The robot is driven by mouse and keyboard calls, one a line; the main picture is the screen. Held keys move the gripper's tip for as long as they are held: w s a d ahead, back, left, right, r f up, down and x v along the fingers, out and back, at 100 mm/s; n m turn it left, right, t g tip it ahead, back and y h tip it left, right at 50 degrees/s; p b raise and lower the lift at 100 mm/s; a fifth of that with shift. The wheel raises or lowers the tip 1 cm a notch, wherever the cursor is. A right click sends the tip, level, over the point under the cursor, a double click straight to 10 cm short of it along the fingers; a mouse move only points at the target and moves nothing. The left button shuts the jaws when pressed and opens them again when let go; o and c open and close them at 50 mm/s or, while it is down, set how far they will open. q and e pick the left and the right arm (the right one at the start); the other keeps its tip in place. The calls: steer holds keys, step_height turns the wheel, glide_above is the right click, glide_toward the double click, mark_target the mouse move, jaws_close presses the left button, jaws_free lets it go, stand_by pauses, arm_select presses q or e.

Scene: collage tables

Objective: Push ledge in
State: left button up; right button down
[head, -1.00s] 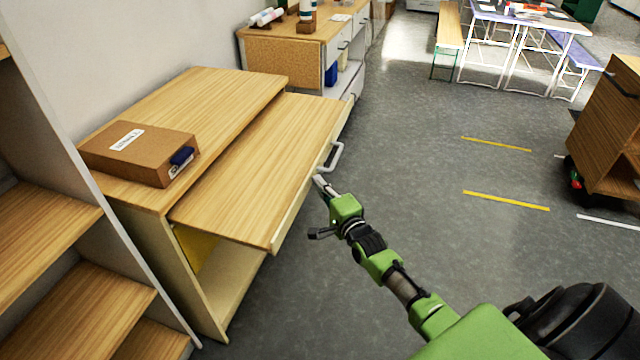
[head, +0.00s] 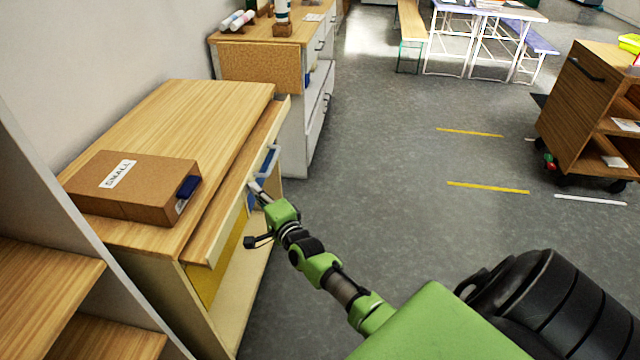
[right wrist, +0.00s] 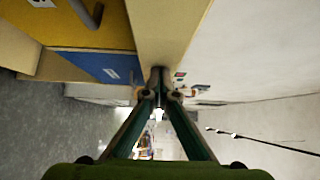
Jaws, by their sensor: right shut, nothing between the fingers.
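The wooden ledge (head: 235,185) is a sliding board under the cabinet top (head: 185,112). A narrow strip of it sticks out past the top's front edge. My left gripper is in neither view.
A cardboard box labelled SMALL (head: 135,185) lies on the cabinet top. Yellow and blue fronts show below the ledge. A second cabinet (head: 262,68) stands behind. A wooden cart (head: 590,110) is at the right. The grey floor between is clear.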

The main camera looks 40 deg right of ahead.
mark_target(232, 189)
steer(key=w+a+b, duration=0.1)
steer(key=w+a, duration=0.2)
steer(key=w, duration=0.1)
steer(key=shift+a, duration=0.25)
steer(key=shift+w+a, duration=0.2)
steer(key=shift+w+a+b, duration=0.3)
steer(key=shift+w+b, duration=0.05)
steer(key=shift+r, duration=0.2)
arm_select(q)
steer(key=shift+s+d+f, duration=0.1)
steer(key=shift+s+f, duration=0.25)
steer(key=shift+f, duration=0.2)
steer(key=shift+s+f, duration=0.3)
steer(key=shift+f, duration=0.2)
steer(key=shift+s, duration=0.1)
